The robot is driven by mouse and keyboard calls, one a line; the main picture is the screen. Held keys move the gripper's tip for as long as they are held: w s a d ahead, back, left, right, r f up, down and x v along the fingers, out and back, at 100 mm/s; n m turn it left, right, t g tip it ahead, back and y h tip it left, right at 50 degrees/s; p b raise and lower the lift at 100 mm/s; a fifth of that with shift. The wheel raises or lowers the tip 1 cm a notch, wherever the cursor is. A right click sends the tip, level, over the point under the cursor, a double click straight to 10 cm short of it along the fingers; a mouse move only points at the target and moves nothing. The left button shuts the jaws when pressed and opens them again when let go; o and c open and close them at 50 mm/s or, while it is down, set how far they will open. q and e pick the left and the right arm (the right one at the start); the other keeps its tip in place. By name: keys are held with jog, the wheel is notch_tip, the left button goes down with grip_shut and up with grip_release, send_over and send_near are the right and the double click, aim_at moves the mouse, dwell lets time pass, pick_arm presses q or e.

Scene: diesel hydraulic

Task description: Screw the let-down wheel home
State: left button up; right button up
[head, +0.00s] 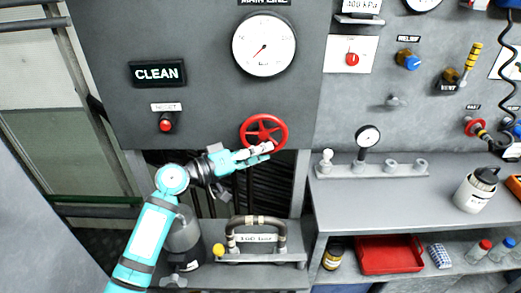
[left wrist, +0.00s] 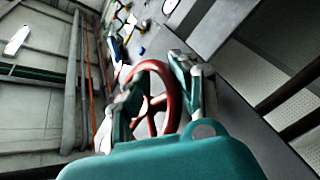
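The let-down wheel is a red spoked handwheel (head: 264,131) on the lower right of the dark grey panel, below the big gauge. My left gripper (head: 261,153) is at the wheel's lower edge, coming from the lower left, and its fingers overlap the rim there. In the left wrist view the wheel (left wrist: 167,77) shows between the two spread fingers (left wrist: 160,90), one on each side of it. The fingers look open, and I cannot tell whether they touch the rim. The wheel's hub and stem are partly hidden. My right gripper is out of view.
The panel holds a round gauge (head: 264,45), a CLEAN sign (head: 157,73) and a red reset button (head: 166,123). Below the wheel is a dark opening, with a bent pipe (head: 257,221) on a lower shelf. A grey bench (head: 400,192) with a small gauge stands to the right.

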pick_arm(q)
jog(key=shift+w, duration=0.1)
grip_shut()
jog(key=shift+r, duration=0.1)
jog(key=shift+r, duration=0.15)
